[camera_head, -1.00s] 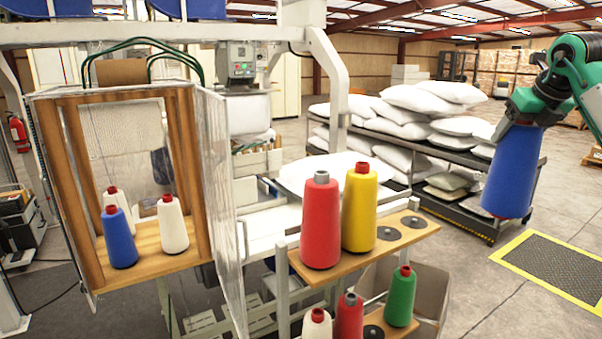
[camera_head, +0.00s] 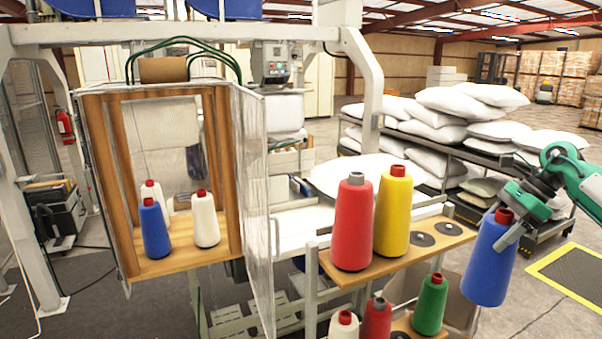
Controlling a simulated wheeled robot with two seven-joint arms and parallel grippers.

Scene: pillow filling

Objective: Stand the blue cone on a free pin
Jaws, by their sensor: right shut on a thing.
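My right gripper (camera_head: 513,217) is shut on a blue cone (camera_head: 489,265) near its top. The cone is nearly upright, tilted a little, and hangs in the air to the right of the wooden upper shelf (camera_head: 343,272). On that shelf a red cone (camera_head: 352,225) and a yellow cone (camera_head: 392,215) stand. Two dark round pin bases, a nearer one (camera_head: 422,239) and a farther one (camera_head: 449,229), are bare to the right of the yellow cone. My left gripper is not in view.
A lower shelf holds a green cone (camera_head: 430,305), another red cone (camera_head: 376,322) and a white cone (camera_head: 343,326). A wooden cabinet (camera_head: 100,190) at left holds another blue cone (camera_head: 156,230) and two white ones. Pillows (camera_head: 470,100) lie on a rack behind.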

